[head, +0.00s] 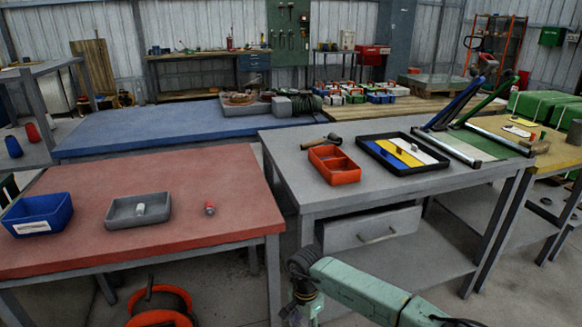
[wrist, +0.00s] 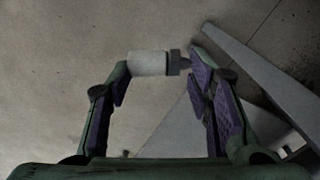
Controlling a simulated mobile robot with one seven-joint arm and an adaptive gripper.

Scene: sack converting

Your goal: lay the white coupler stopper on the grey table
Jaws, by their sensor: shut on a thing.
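The white coupler stopper (wrist: 150,64), a white cylinder with a dark grey collar and tip, lies crosswise between the fingertips of my gripper (wrist: 160,68) in the wrist view. The gripper is shut on it, with the stopper's ends toward the two fingers. Bare floor shows beneath it. The grey table (head: 288,155) stands right of centre in the head view. My arm reaches in at the bottom of that view, in front of this table. The stopper cannot be made out there.
On the grey table are an orange-red divided bin (head: 333,166), a hammer (head: 322,142), and a black tray with coloured strips (head: 402,153). Its front left top is clear. The red table (head: 95,215) holds a blue bin (head: 38,215), grey tray (head: 118,215) and red fitting (head: 210,208).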

